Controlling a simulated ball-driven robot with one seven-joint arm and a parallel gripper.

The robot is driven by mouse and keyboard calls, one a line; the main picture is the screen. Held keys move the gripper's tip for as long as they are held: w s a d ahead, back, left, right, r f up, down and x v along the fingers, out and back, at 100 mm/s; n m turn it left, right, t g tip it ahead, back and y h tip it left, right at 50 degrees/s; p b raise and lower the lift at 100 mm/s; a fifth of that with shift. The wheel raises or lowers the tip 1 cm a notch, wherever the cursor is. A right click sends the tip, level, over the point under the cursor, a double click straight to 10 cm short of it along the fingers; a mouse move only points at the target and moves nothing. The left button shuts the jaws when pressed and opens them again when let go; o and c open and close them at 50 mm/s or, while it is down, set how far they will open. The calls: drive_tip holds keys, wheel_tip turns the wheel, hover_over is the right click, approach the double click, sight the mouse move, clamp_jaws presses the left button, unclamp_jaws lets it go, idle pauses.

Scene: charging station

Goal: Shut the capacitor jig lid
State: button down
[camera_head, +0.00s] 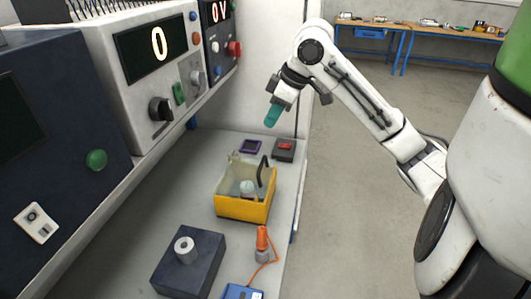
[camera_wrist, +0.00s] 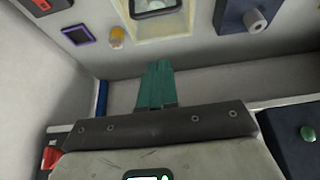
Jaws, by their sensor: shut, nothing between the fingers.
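The capacitor jig (camera_head: 241,208) is a yellow open-topped box on the grey bench, with a pale cylinder (camera_head: 247,187) inside. A dark curved handle (camera_head: 263,170) stands up at its right side, and its top is not covered. I cannot clearly make out the lid panel. In the wrist view the jig (camera_wrist: 157,30) is cut off by the top edge. My gripper (camera_head: 272,115) has teal fingers, shut and empty, raised above and beyond the jig, apart from it. The fingers also show in the wrist view (camera_wrist: 157,82).
A dark box with a red switch (camera_head: 284,149) and a purple-framed tray (camera_head: 250,146) lie behind the jig. A blue block with a knob (camera_head: 188,262) and an orange-handled tool (camera_head: 262,240) stand in front. Instrument cabinets (camera_head: 150,55) line the left.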

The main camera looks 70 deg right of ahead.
hover_over(263, 163)
drive_tip(key=w, duration=0.1)
wheel_tip(263, 163, down, 8)
drive_tip(key=f, duration=0.1)
drive_tip(key=s+f+p, duration=0.1)
drive_tip(key=f, duration=0.1)
drive_tip(key=shift+f, duration=0.7)
